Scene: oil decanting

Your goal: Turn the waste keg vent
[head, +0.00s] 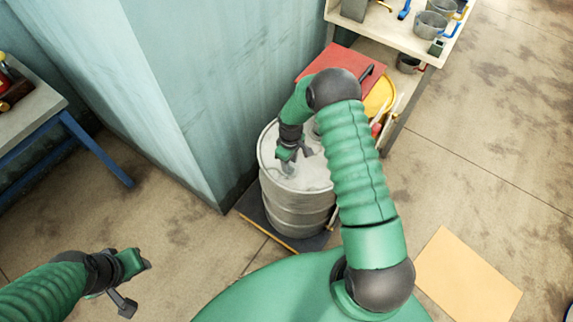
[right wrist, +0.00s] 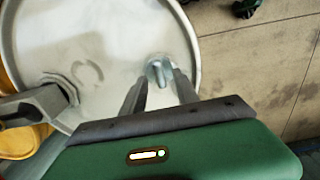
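The waste keg (head: 297,212) is a grey metal drum standing upright near the wall corner. Its pale lid fills much of the right wrist view (right wrist: 110,40). The keg vent (right wrist: 159,70) is a small blue-grey tab on the lid near the rim. My right gripper (head: 293,154) reaches down over the lid. In the right wrist view its two fingers (right wrist: 158,84) are apart, with the vent between or just beyond their tips; contact cannot be told. My left gripper (head: 134,283) is open and empty, low at the left, away from the keg.
A grey metal fitting (right wrist: 45,103) sits on the lid's other side. The keg stands on a dark base (head: 252,213) beside the blue-green wall (head: 195,95). A red box (head: 345,62), a yellow round object (head: 380,95) and a shelf with containers (head: 400,30) are behind.

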